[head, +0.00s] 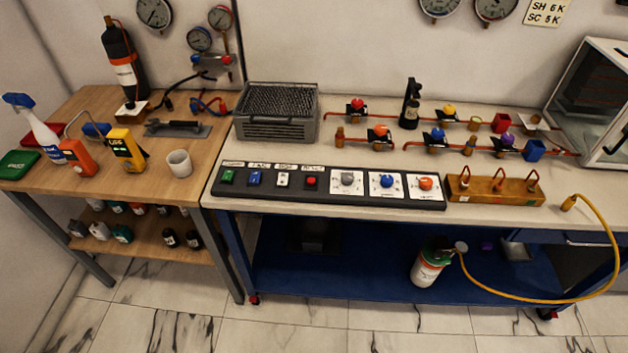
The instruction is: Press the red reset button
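A white dial plate with a grey knob (347,178) is just right of the red button. Nothing covers the red button. Neither of my grippers shows in the head view.
Behind the buttons stands a grey mesh-topped box (277,112). Red pipes with coloured valves (380,131) run across the bench. Right of the panel are a wooden block with red hooks (495,190) and a yellow hose (600,215). A wooden table (150,190) stands at left.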

